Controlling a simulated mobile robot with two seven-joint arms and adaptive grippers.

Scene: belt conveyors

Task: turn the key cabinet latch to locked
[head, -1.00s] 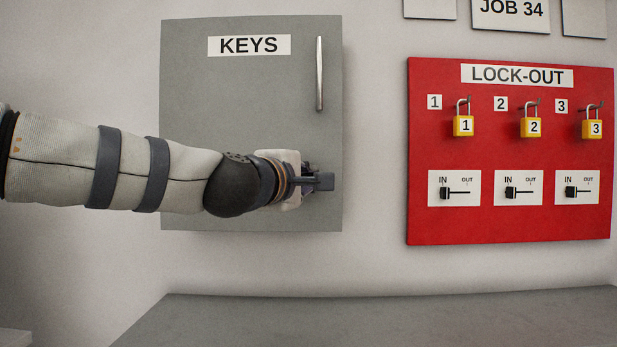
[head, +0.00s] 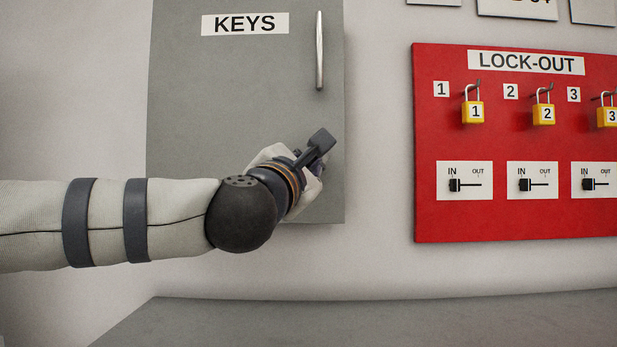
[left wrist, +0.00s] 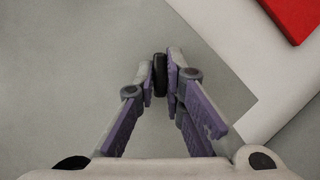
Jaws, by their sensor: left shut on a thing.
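The grey key cabinet (head: 220,110) with its KEYS label hangs on the wall, its door looking closed. My left gripper (head: 318,158) is at the lower right of the door, below the handle, and hides the latch in the head view. In the left wrist view, the fingers of my left gripper (left wrist: 161,80) are shut on a small dark knob, the latch (left wrist: 160,72), against the grey cabinet door (left wrist: 90,50). The wrist is tilted, with the cabinet's edge slanting across the left wrist view. The right gripper is in no view.
A vertical metal handle (head: 319,50) is above my left gripper on the door. A red LOCK-OUT board (head: 470,225) with several padlocks and sliders is to the right. A grey surface (head: 380,322) runs below. The wall between cabinet and board is clear.

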